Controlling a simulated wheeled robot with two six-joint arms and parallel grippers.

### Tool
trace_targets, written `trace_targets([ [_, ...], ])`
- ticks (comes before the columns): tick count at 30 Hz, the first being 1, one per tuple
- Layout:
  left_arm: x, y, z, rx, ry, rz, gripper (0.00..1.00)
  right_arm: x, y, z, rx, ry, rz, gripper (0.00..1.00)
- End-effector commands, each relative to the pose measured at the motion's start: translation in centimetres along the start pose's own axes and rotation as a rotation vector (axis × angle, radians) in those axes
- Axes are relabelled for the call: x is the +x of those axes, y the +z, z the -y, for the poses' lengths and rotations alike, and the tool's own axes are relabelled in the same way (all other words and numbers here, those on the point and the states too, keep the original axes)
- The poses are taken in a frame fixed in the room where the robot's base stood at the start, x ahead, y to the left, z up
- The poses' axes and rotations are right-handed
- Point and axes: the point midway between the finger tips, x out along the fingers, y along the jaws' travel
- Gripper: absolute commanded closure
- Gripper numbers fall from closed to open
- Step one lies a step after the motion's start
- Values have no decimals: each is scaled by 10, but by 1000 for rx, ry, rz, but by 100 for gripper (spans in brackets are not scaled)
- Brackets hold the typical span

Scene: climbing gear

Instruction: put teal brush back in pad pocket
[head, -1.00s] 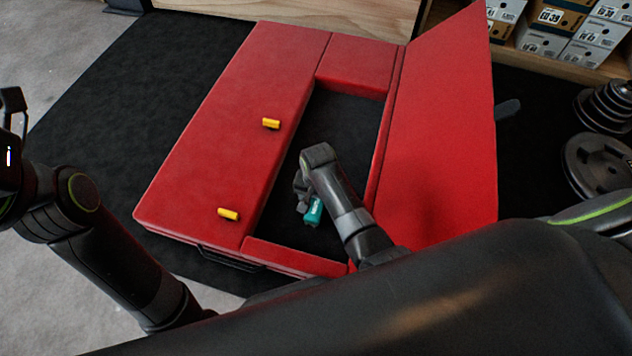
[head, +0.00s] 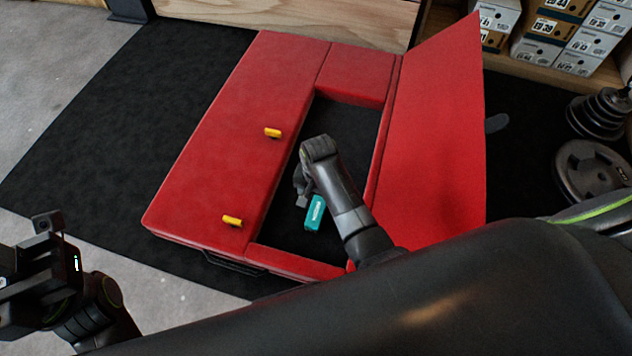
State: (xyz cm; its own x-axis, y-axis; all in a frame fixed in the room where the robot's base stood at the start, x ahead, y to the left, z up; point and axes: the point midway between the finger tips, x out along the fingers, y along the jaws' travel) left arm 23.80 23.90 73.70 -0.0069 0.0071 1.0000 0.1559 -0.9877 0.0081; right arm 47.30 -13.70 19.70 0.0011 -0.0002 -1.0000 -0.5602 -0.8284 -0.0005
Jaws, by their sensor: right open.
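The teal brush (head: 315,213) lies inside the dark, sunken pocket of the red pad (head: 222,150), near the pocket's front end. The pocket's red flap (head: 436,140) stands open on the right side. My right gripper (head: 301,190) is in the pocket opening, just left of and above the brush, and is open. The arm covers part of the pocket, and the fingertips are small and partly hidden. My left gripper (head: 38,240) is at the far left edge, over the floor and away from the pad; its jaws are unclear.
Two yellow pieces (head: 273,132) sit on the pad's left panel. Weight plates (head: 592,170) lie at the right, and shoe boxes (head: 565,40) stand on a shelf at the back right. The black mat (head: 110,150) left of the pad is clear.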

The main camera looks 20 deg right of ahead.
Motion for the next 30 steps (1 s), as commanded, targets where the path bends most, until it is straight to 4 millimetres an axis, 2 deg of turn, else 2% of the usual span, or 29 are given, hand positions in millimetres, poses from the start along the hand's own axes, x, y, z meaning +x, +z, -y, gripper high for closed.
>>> trace_targets([
  [1, 10, 0, 0, -7, 9, 6, 67, -14, 0, 0, 0, 0, 0, 37],
  [6, 17, -1, 2, -25, 24, 19, 67, -32, 0, 0, -1, 0, 1, 37],
  [17, 18, -1, 2, -34, 30, 25, 67, -38, 0, 0, -1, -2, -2, 37],
  [20, 18, -1, 2, -34, 30, 25, 67, -40, -6, 2, -5, -31, -39, 37],
  [25, 18, -1, 2, -34, 30, 25, 67, -55, -37, 10, -27, -178, -237, 37],
  [30, 18, -1, 2, -34, 30, 25, 67, -96, -77, 17, -61, -358, -534, 37],
])
